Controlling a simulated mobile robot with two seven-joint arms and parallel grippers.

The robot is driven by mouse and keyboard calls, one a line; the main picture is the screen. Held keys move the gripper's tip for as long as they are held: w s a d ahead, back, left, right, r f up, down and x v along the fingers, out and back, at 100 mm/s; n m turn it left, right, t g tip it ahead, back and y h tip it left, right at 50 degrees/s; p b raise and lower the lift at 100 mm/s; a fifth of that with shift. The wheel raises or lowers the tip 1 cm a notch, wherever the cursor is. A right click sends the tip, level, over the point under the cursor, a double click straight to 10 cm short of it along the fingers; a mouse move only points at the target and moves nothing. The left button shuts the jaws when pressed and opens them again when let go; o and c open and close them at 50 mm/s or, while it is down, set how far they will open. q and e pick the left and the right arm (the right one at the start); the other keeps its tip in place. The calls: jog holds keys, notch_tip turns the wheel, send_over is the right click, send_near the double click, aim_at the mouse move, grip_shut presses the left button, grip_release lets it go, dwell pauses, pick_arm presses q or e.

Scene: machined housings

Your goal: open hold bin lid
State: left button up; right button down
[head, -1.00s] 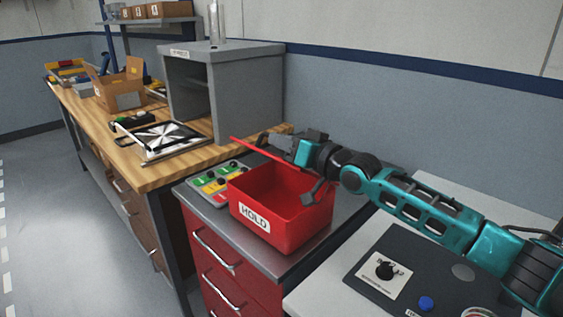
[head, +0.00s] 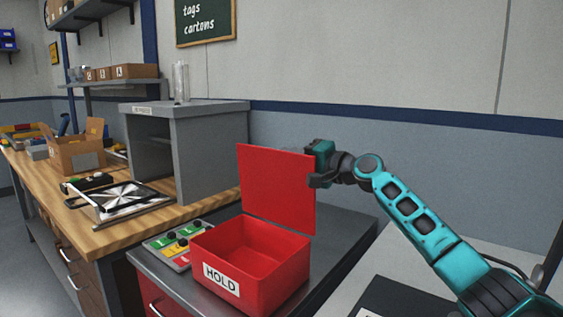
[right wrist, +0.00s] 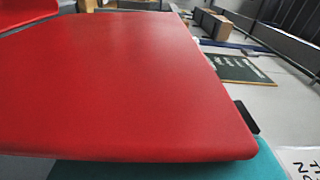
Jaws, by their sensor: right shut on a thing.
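The red hold bin (head: 245,270) stands on the grey cabinet top, with a white HOLD label on its front. Its red lid (head: 275,185) stands about upright along the bin's back edge, and the inside looks empty. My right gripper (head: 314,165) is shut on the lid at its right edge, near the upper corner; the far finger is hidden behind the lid. In the right wrist view the red lid (right wrist: 120,85) fills most of the picture. My left gripper is not in view.
A panel with coloured buttons (head: 175,245) lies left of the bin. A grey box-shaped booth (head: 205,150) stands behind it on the wooden bench (head: 110,235). An open carton (head: 75,155) is farther left. The wall is behind the lid.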

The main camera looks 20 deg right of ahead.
jog(key=shift+w+d+f+m, duration=0.4)
jog(key=shift+d+m, duration=0.1)
jog(key=shift+d, duration=0.05)
jog(key=shift+w+d+f+m, duration=0.35)
jog(key=shift+d+f+m, duration=0.05)
jog(key=shift+d+m, duration=0.15)
jog(key=c, duration=1.2)
grip_release()
jog(key=shift+o, duration=0.2)
jog(key=shift+r, duration=0.2)
jog(key=shift+d, duration=0.1)
